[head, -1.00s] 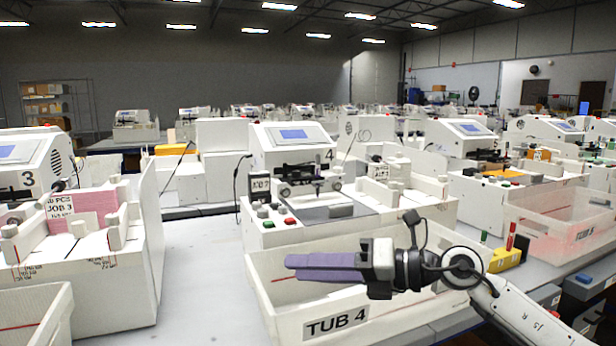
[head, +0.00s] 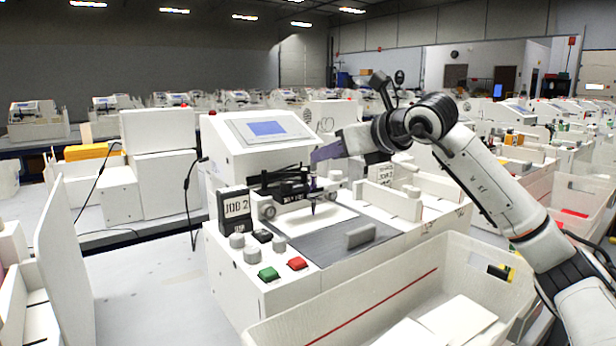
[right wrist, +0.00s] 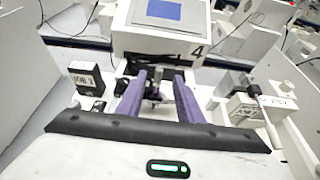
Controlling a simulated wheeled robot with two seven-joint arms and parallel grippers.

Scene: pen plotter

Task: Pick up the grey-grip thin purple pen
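A slim, dark, purplish pen (head: 313,192) stands upright, tip down, in the black carriage (head: 285,187) of the white plotter (head: 262,150). Its grip colour is too small to tell. My right gripper (head: 326,152) is in front of the plotter's screen housing, above and right of the carriage in the head view. In the right wrist view its two purple fingers (right wrist: 155,88) are spread apart, pointing at the carriage, with dark carriage parts showing beyond the gap. I see nothing held between them. My left gripper is not in view.
A white tub (head: 380,300) with paper sheets stands in front of the plotter. Green (head: 268,274) and red (head: 297,263) buttons and grey knobs sit at its front left corner. A black cable (head: 187,200) hangs at its left.

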